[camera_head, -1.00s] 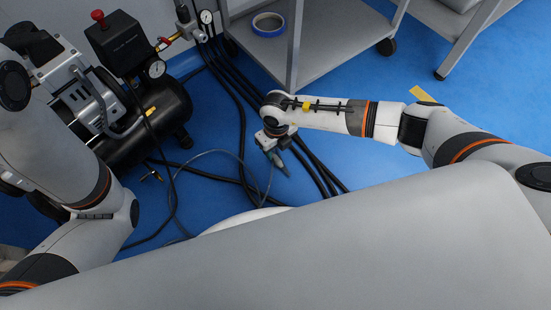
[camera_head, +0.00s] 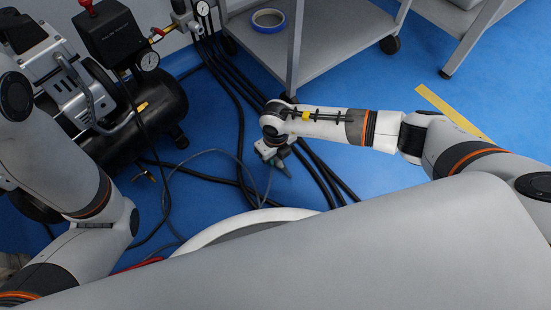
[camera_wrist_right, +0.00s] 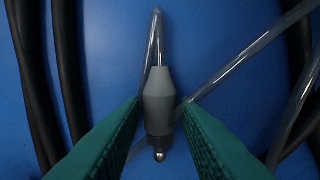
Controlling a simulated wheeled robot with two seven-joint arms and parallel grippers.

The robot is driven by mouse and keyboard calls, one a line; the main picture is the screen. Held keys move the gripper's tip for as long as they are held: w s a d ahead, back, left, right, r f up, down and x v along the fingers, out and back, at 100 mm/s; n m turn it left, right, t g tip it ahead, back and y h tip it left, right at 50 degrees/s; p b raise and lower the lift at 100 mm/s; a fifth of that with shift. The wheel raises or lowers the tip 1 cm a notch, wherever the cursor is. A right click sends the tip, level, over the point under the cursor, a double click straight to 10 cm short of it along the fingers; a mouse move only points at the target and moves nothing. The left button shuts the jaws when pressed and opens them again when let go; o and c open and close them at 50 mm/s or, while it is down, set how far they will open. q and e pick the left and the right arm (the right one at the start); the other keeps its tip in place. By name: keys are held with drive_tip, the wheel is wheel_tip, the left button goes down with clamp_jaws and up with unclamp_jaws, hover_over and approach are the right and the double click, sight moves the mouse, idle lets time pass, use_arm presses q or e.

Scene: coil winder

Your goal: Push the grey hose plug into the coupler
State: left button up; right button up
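The grey hose plug (camera_wrist_right: 159,100) shows in the right wrist view, with a metal tip toward the bottom and a clear hose running up from its other end. My right gripper (camera_wrist_right: 161,101) has its green fingers on either side of the plug, with narrow blue gaps between. In the head view my right gripper (camera_head: 281,165) is low over the blue floor; the plug is not clear there. The coupler cannot be made out surely; a small brass fitting (camera_head: 146,175) shows below the compressor tank.
A black compressor (camera_head: 140,115) stands at the left. A grey cart (camera_head: 280,42) with a blue tape roll (camera_head: 267,20) stands behind my right arm. Black hoses (camera_head: 240,130) cross the floor near my right gripper. Open blue floor lies at the right.

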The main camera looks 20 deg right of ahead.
sight(276, 159)
clamp_jaws()
wheel_tip(276, 159, up, 10)
drive_tip(key=p, duration=0.7)
drive_tip(key=shift+p, duration=0.3)
